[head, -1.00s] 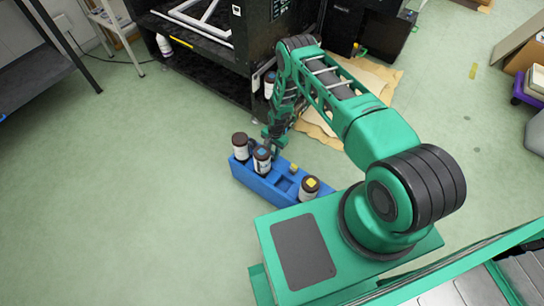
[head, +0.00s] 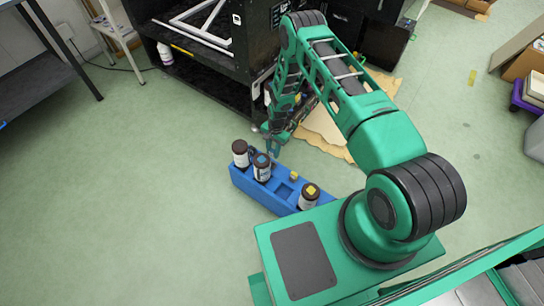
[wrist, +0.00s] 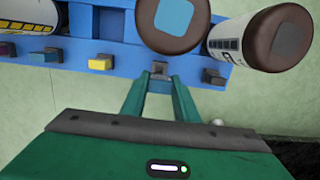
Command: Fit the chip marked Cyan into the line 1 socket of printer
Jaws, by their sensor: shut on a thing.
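The blue tray (head: 243,183) stands on the floor beside my base. It holds a bottle with a cyan square on its dark cap (head: 261,168), a dark-capped bottle (head: 240,153) and a yellow-marked bottle (head: 309,197). In the wrist view my gripper (wrist: 160,75) is shut on a small greyish chip (wrist: 160,68) in front of the cyan-capped bottle (wrist: 176,18). The chip's marking cannot be read. A yellow chip (wrist: 100,61) and a dark chip (wrist: 213,76) sit along the tray's near edge. The printer (head: 210,60) is black, at the back; its line 1 socket cannot be made out.
A bottle (head: 165,53) stands in the printer's lower bay. Brown cardboard (head: 325,125) lies on the floor behind my arm. A dark table (head: 40,75) is at the far left. The green floor (head: 120,200) left of the tray is clear.

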